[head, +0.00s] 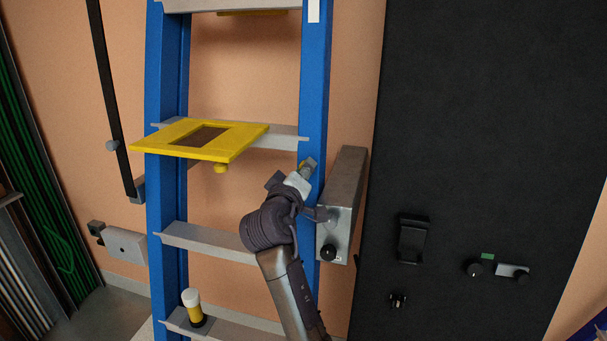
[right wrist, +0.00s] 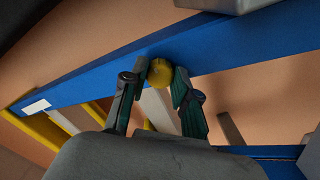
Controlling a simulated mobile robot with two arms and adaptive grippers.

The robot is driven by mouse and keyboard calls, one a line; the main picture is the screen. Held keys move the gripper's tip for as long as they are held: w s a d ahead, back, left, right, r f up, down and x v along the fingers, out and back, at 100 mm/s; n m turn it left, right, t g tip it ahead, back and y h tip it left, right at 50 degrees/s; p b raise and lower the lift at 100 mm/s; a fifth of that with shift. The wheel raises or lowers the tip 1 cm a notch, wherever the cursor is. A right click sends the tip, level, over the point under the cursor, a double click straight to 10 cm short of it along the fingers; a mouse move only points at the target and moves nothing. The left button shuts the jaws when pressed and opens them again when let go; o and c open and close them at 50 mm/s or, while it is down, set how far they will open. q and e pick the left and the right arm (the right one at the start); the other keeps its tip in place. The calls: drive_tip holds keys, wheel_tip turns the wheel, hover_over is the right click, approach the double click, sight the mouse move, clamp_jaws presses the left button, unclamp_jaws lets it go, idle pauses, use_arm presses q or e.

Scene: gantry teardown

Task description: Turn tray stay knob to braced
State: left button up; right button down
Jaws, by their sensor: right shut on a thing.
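The yellow tray (head: 245,143) with a dark rectangular window stands out flat from a rung of the blue ladder (head: 166,75). A small yellow knob sits under its front edge. My right gripper (head: 307,168) is at the ladder's right rail. In the right wrist view its two fingers (right wrist: 162,80) are shut around a round yellow knob (right wrist: 158,68) against the blue rail. In the head view this knob is mostly hidden by the gripper, and its turn position cannot be read. My left gripper is not in view.
A grey metal box (head: 343,185) with a black knob stands right beside the right rail, close to my right wrist. A yellow and white cylinder (head: 193,305) stands on a low rung. A black panel (head: 470,130) with small fittings is at right.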

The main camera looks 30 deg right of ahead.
drive_tip(key=c, duration=0.9)
unclamp_jaws()
drive_tip(key=v, duration=0.7)
drive_tip(key=shift+s+a, duration=0.15)
